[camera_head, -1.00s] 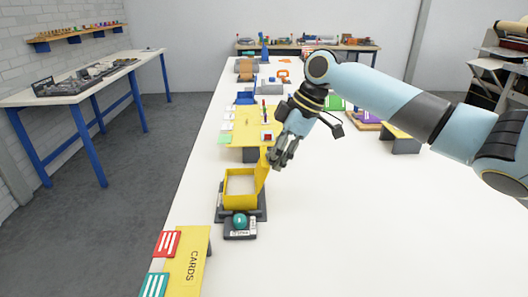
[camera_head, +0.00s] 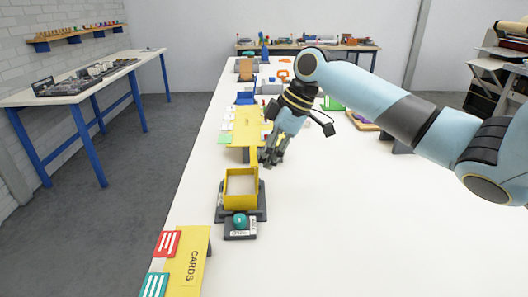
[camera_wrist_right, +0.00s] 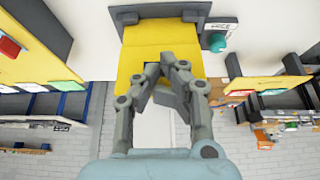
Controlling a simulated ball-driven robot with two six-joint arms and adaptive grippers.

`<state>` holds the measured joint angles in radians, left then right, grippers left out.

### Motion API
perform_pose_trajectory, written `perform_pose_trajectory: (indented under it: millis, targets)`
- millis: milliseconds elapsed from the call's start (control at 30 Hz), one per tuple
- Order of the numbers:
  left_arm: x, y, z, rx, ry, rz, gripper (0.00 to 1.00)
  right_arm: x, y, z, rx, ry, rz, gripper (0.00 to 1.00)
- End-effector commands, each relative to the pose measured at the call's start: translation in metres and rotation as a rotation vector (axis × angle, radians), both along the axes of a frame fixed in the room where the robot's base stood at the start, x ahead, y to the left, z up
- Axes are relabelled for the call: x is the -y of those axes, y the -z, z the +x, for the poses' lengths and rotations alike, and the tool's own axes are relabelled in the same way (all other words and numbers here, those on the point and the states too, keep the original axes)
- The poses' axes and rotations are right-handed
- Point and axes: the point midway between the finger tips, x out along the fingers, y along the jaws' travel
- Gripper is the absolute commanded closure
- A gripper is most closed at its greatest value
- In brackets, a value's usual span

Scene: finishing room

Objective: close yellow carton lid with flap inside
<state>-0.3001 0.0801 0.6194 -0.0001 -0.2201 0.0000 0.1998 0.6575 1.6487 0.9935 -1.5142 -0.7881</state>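The yellow carton (camera_head: 226,201) sits on a dark stand near the table's left edge, its top open and a pale inside showing. Its lid (camera_head: 254,160) stands raised at the carton's back right, seen nearly edge-on. In the right wrist view the lid's yellow panels (camera_wrist_right: 150,33) fill the upper middle. My right gripper (camera_head: 268,161) is beside the lid's upper part, on its right. Its fingertips (camera_wrist_right: 160,68) are drawn together in front of the yellow sheet; contact is unclear. The flap cannot be told apart clearly. My left gripper is out of view.
A yellow CARDS board (camera_head: 191,262) lies nearer, and a yellow platform (camera_head: 245,128) stands behind. The white table (camera_head: 350,220) is clear to the right.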

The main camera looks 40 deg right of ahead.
Motion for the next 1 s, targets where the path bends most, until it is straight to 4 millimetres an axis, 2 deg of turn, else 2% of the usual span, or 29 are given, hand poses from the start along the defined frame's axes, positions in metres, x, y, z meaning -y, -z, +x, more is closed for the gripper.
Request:
perform_pose_trajectory:
  millis: [467, 1000]
  targets:
    - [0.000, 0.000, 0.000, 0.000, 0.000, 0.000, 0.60, -0.001, 0.000, 0.001, 0.000, 0.000, 0.000, 1.00]
    - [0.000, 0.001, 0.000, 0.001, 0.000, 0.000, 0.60, -0.011, 0.003, 0.010, 0.001, 0.000, -0.001, 1.00]
